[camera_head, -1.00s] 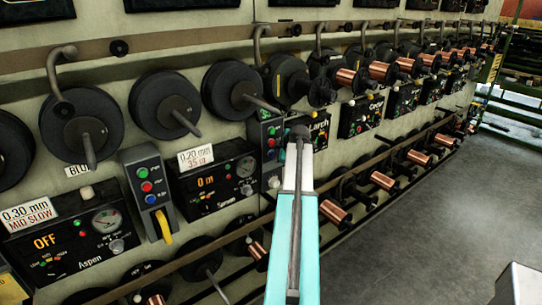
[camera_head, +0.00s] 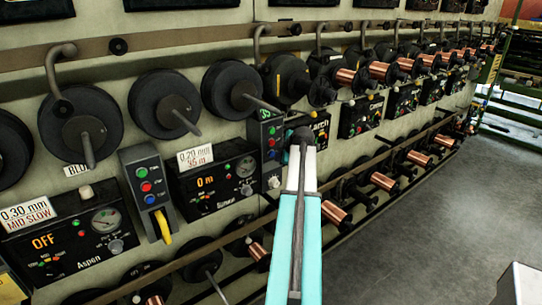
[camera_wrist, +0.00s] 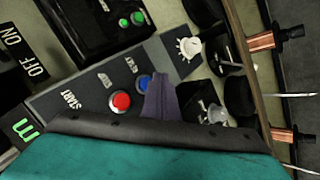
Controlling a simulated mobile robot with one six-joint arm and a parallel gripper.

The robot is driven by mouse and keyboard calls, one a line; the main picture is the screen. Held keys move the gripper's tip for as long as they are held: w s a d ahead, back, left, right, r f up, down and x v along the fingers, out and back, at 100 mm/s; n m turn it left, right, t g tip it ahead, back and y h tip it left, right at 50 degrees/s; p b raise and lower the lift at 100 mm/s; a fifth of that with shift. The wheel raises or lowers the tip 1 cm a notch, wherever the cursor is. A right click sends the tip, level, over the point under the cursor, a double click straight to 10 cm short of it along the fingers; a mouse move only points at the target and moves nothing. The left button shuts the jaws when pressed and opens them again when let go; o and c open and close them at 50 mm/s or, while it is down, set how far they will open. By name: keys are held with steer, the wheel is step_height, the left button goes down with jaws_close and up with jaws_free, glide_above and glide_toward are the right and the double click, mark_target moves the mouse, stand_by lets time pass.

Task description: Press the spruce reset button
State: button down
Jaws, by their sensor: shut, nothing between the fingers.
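The Spruce panel (camera_head: 214,180) is a black box reading "0 m" at the middle left of the head view; its small name is hard to read. A grey button box (camera_head: 267,150) stands at its right, with green, red and blue buttons partly behind my arm. In the wrist view the box shows a red button (camera_wrist: 121,100) and a blue button (camera_wrist: 143,82), the blue one beside what looks like the RESET label. My gripper (camera_head: 302,134) is shut and empty in front of the box. Its dark fingertip (camera_wrist: 160,98) overlaps the blue button's edge; contact is unclear. The green button is hidden there.
The Aspen panel (camera_head: 72,228) and another button box (camera_head: 150,190) with a yellow handle stand to the left. The Larch panel (camera_head: 320,130) is just behind my gripper's right side. Black spools and copper reels line the wall.

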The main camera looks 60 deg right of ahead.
steer(key=s+a+b, duration=0.2)
steer(key=s, duration=0.3)
steer(key=shift+s, duration=0.35)
stand_by(0.4)
stand_by(0.8)
